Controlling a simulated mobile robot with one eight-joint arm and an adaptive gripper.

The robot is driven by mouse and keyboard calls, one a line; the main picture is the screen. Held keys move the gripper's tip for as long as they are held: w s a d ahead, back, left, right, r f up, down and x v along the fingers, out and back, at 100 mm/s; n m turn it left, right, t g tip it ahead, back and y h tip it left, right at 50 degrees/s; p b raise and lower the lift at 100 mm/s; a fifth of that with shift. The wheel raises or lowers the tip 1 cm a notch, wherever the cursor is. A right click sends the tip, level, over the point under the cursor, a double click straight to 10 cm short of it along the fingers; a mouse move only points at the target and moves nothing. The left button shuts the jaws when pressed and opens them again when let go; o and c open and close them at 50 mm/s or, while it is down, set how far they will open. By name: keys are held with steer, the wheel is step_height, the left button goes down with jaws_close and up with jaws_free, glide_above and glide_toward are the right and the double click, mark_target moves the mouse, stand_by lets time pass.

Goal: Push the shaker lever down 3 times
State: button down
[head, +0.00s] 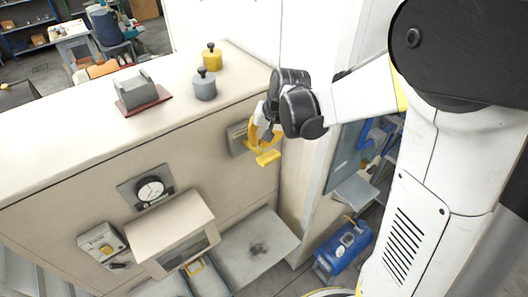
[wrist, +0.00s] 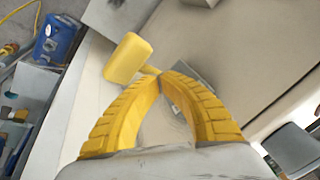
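The shaker lever (head: 268,158) is a yellow handle on a grey plate (head: 237,138) on the machine's side, near its right corner. In the wrist view the lever's yellow block (wrist: 128,58) lies just beyond and left of my fingertips, with its short stem running behind them. My gripper (head: 257,132) has yellow fingers and is close above the lever. In the wrist view my gripper (wrist: 163,77) has its ribbed fingertips together, with nothing seen between them. I cannot tell whether the tips touch the lever; part of the stem is hidden.
The cream machine top carries a grey-and-red holder (head: 141,93), a grey knobbed weight (head: 204,85) and a yellow one (head: 212,58). A dial (head: 151,190) and a hooded box (head: 172,232) are on the front.

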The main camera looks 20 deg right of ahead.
mark_target(262, 153)
stand_by(0.7)
steer(key=shift+s+f+b, duration=0.1)
steer(key=shift+f+b, duration=0.35)
steer(key=shift+b, duration=0.05)
steer(key=shift+s+d+f+b, duration=0.1)
steer(key=shift+s+f+b, duration=0.15)
steer(key=shift+f+b, duration=0.7)
steer(key=shift+s+d+f+b, duration=0.1)
steer(key=shift+s+f+b, duration=0.15)
steer(key=shift+f+b, duration=0.65)
stand_by(1.6)
stand_by(0.5)
steer(key=shift+w+a+r+p, duration=0.1)
steer(key=shift+w+r+p, duration=0.1)
steer(key=shift+r+p, duration=0.45)
steer(key=shift+w+a+r+p, duration=0.15)
steer(key=shift+r+p, duration=0.25)
steer(key=shift+r, duration=0.5)
steer(key=shift+w+d+r+p, duration=0.1)
steer(key=shift+w+r+p, duration=0.1)
steer(key=shift+r+p, duration=0.45)
steer(key=shift+r, duration=0.2)
